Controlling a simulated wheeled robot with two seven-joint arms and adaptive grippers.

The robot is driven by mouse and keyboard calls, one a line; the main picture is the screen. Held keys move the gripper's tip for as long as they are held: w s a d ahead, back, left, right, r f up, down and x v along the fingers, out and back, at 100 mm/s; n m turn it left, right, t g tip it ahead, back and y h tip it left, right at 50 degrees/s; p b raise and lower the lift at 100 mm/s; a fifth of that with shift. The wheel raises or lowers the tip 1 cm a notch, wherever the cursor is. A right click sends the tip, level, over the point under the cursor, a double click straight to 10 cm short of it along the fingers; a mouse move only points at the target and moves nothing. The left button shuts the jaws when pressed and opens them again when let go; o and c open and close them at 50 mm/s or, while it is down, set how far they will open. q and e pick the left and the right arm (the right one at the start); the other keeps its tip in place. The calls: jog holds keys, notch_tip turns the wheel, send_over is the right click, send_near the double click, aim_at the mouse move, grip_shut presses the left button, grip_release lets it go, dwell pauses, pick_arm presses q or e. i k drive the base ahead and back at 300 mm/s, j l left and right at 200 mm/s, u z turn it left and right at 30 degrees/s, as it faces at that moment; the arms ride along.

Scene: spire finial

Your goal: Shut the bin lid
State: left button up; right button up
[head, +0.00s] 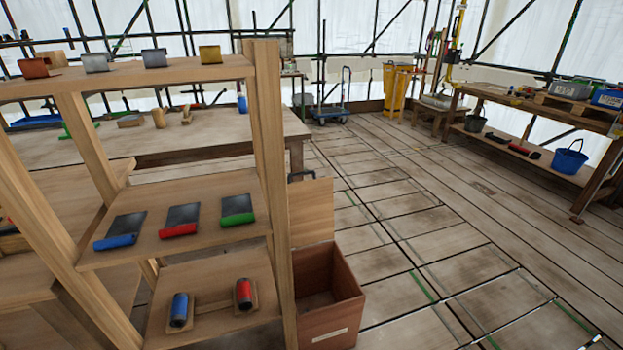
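The bin (333,320) is a reddish-brown wooden box on the floor, just right of the wooden shelf unit. A small pale label is on its front. Its lid (312,208) is a lighter wooden panel standing upright at the back of the opening, so the bin is open. A dark handle (301,175) shows at the lid's top edge. The inside looks empty where I can see it. The shelf post hides the left part of the bin and lid. Neither of my grippers is in view.
The wooden shelf unit (264,150) fills the left side, holding scrapers (180,220) and small cylinders (244,293). A table (215,135) stands behind it. A workbench (540,110) with a blue bucket (569,160) is at the right. The plank floor (440,250) right of the bin is clear.

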aim_at(310, 201)
jog(key=i+l+u, duration=0.25)
jog(key=l, duration=0.15)
jog(key=i+l+u, duration=0.1)
jog(key=l+u, duration=0.15)
jog(key=l, duration=0.15)
jog(key=i+l+u, duration=0.25)
jog(key=l, duration=0.15)
jog(key=l+u, duration=0.25)
jog(key=l, duration=0.2)
